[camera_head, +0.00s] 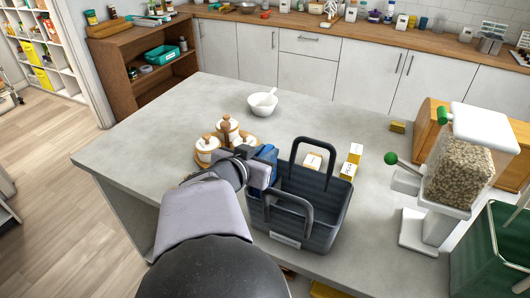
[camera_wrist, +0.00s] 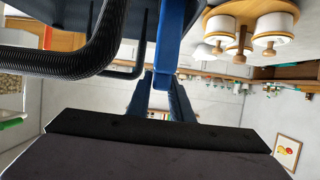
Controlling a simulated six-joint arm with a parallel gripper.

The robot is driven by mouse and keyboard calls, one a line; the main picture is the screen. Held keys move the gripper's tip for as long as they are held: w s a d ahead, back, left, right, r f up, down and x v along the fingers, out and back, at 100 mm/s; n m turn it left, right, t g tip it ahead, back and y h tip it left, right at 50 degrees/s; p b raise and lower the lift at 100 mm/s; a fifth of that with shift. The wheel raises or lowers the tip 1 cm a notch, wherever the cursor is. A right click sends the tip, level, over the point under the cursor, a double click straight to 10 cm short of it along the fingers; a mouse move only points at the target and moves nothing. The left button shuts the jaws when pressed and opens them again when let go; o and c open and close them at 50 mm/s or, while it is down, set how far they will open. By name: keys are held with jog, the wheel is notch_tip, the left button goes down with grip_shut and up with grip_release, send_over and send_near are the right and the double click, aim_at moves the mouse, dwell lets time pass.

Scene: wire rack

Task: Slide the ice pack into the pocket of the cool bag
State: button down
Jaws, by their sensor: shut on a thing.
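The cool bag (camera_head: 318,222) is a dark grey, open-topped box with two black loop handles, upright on the grey island top. Its dark side and a ribbed handle (camera_wrist: 98,45) fill the upper left of the wrist view. My gripper (camera_head: 254,166) is at the bag's left side. It is shut on the blue ice pack (camera_head: 266,153), which shows edge-on as a narrow blue strip in the wrist view (camera_wrist: 172,35). The pack is beside the bag's left wall; I cannot tell whether it touches it. The pocket cannot be made out clearly.
White jars with wooden lids (camera_head: 207,150) stand close to the left of my gripper. A white bowl (camera_head: 262,104) is behind. Small yellow-and-white boxes (camera_head: 347,171) are behind the bag, and a grain dispenser (camera_head: 455,170) stands right. The island's left part is clear.

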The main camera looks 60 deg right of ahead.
jog(key=shift+f+b, duration=0.85)
jog(key=shift+r+p, duration=0.2)
jog(key=shift+p, duration=0.15)
jog(key=shift+r+p, duration=0.45)
jog(key=shift+r, duration=0.1)
dwell(0.4)
